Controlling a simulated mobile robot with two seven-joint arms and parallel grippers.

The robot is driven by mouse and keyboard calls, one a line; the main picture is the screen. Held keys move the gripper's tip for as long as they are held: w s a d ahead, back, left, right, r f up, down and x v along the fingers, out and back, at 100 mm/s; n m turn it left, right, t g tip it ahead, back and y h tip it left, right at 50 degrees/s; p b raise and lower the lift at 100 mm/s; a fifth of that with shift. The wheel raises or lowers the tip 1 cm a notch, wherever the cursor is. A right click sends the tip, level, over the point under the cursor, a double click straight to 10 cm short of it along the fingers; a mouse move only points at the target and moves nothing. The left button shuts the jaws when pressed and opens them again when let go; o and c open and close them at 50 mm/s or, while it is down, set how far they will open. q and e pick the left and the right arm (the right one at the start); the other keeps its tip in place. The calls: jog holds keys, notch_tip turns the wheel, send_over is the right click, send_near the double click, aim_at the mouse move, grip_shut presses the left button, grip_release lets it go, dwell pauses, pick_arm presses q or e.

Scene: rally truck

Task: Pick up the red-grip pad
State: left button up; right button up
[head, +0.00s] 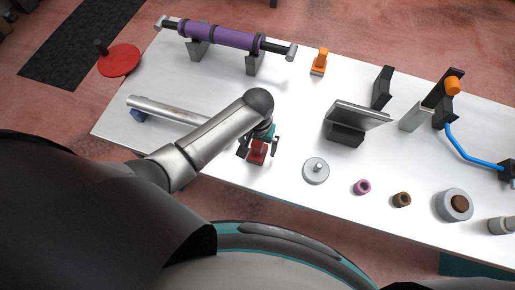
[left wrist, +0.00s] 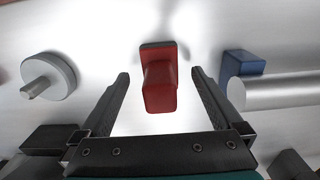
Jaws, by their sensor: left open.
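The red-grip pad (head: 257,152) stands on the white table near its front edge, partly hidden by my left gripper in the head view. In the left wrist view the pad (left wrist: 159,82) shows a red grip block on a thin dark base. My left gripper (head: 259,149) is above the pad, pointing down. Its two fingers (left wrist: 158,85) are open, one on each side of the red grip, with gaps between the fingers and the grip. My right gripper is in neither view.
A silver tube (head: 170,109) on a blue block lies to the left. A grey disc with a knob (head: 316,171) lies to the right. A purple roller (head: 222,36) is at the back. A dark angled stand (head: 350,118) and small rings (head: 362,187) are further right.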

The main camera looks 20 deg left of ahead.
pick_arm(q)
notch_tip(320, 180, down, 2)
jog(key=shift+f, duration=0.15)
jog(key=shift+c, duration=1.2)
jog(key=c, duration=1.3)
notch_tip(320, 180, up, 20)
jog(key=p, duration=0.4)
